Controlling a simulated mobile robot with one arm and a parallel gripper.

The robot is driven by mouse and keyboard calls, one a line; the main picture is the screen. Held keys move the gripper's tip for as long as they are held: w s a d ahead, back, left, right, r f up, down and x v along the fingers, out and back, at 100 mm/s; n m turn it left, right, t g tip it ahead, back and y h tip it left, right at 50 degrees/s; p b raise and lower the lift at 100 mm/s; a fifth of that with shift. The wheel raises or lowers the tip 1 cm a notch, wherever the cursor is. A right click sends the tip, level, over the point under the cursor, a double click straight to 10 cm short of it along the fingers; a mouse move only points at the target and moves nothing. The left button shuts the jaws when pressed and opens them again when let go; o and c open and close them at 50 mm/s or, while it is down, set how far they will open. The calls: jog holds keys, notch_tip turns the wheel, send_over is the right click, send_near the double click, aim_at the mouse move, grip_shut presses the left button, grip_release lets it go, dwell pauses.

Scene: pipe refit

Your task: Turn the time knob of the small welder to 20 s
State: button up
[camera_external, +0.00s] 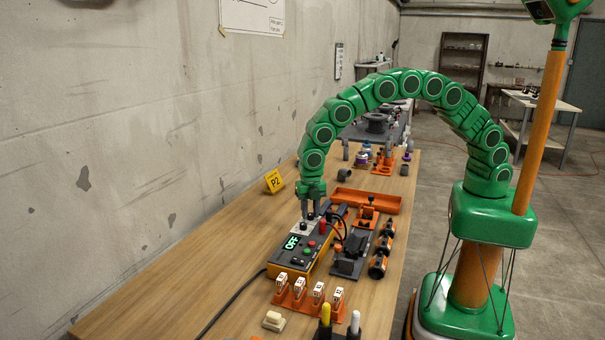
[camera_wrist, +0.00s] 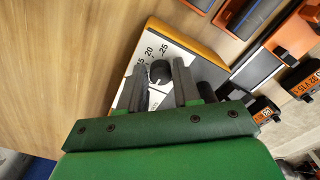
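The small welder (camera_external: 302,252) is an orange and dark grey box on the wooden table, with a display reading OFF and coloured buttons. Its light dial plate lies at the far end, under my gripper (camera_external: 311,214). In the wrist view, the black time knob (camera_wrist: 160,71) sits on the white dial plate (camera_wrist: 180,60), marked 15, 20 and 25. My gripper (camera_wrist: 162,80) points down with its fingers either side of the knob, apart, with visible gaps to it. Which mark the knob points to is not clear. The fingers hide part of the dial.
An orange rack (camera_external: 308,299) with several white labelled blocks stands in front of the welder. An orange tray (camera_external: 366,200) and dark clamp parts (camera_external: 351,251) lie to its right. A yellow P2 sign (camera_external: 273,181) stands by the wall. The table's left side is mostly clear.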

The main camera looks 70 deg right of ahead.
grip_shut()
jog(key=shift+m, duration=0.4)
jog(key=m, duration=0.4)
jog(key=shift+m, duration=0.3)
jog(key=m, duration=0.5)
jog(key=shift+m, duration=0.3)
jog(key=m, duration=0.6)
jog(key=shift+s, duration=0.15)
jog(key=m, duration=0.6)
jog(key=shift+m, duration=0.4)
